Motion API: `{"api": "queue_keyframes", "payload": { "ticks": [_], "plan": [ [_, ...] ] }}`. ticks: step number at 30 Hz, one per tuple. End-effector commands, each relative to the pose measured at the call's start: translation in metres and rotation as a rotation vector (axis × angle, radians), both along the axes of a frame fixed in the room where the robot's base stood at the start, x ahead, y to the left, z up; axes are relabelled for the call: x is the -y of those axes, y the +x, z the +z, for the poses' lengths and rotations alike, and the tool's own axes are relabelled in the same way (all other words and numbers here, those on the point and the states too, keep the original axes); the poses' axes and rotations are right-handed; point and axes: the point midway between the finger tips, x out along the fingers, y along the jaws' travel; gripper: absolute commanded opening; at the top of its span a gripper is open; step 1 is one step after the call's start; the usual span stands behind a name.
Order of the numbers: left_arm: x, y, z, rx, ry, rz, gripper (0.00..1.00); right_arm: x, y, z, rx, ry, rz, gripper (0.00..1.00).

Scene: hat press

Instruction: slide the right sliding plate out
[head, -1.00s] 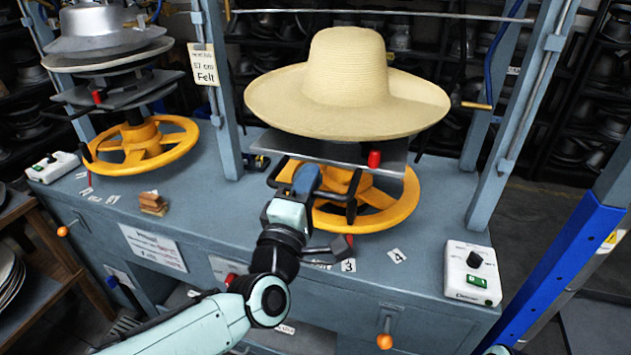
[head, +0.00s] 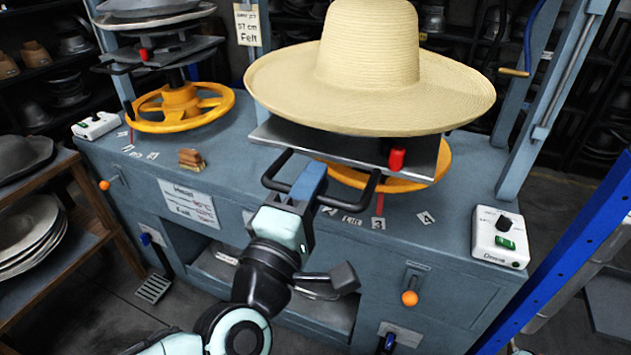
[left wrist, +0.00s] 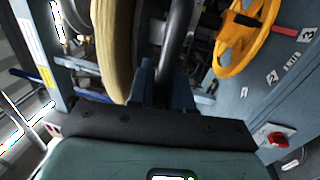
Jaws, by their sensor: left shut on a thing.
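The right sliding plate (head: 275,133) is a flat grey plate under a wide straw hat (head: 370,50). It juts forward over the yellow handwheel (head: 440,165), covering much of it. A black bar handle (head: 368,190) sticks out from its front edge, with a red knob (head: 397,158) near the right corner. My left gripper (head: 308,182) is shut on the handle, its blue fingers around the bar. In the left wrist view the handle (left wrist: 180,35) runs between the fingers (left wrist: 160,85), with the hat brim (left wrist: 115,50) beside it. My right gripper is not in view.
The blue-grey bench (head: 450,205) has a white control box (head: 498,237) at right. A second press with its own yellow wheel (head: 180,108) stands at left. A blue post (head: 570,260) rises at right. Floor is open at front left.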

Motion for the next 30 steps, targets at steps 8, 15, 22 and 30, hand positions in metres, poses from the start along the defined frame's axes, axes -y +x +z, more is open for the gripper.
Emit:
{"api": "queue_keyframes", "payload": {
  "ticks": [8, 15, 22, 30],
  "plan": [
    [0.001, -0.002, -0.002, -0.005, 0.002, -0.003, 0.00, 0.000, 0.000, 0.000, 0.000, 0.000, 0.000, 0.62],
    [0.001, -0.001, -0.002, -0.004, 0.002, -0.002, 0.40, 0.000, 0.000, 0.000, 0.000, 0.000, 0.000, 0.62],
    [0.000, -0.003, -0.002, -0.002, 0.001, -0.001, 0.40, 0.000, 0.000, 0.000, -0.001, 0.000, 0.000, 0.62],
    [-0.014, -0.042, -0.008, 0.001, 0.001, 0.000, 0.40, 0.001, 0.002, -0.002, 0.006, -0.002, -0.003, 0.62]
  ]
}}
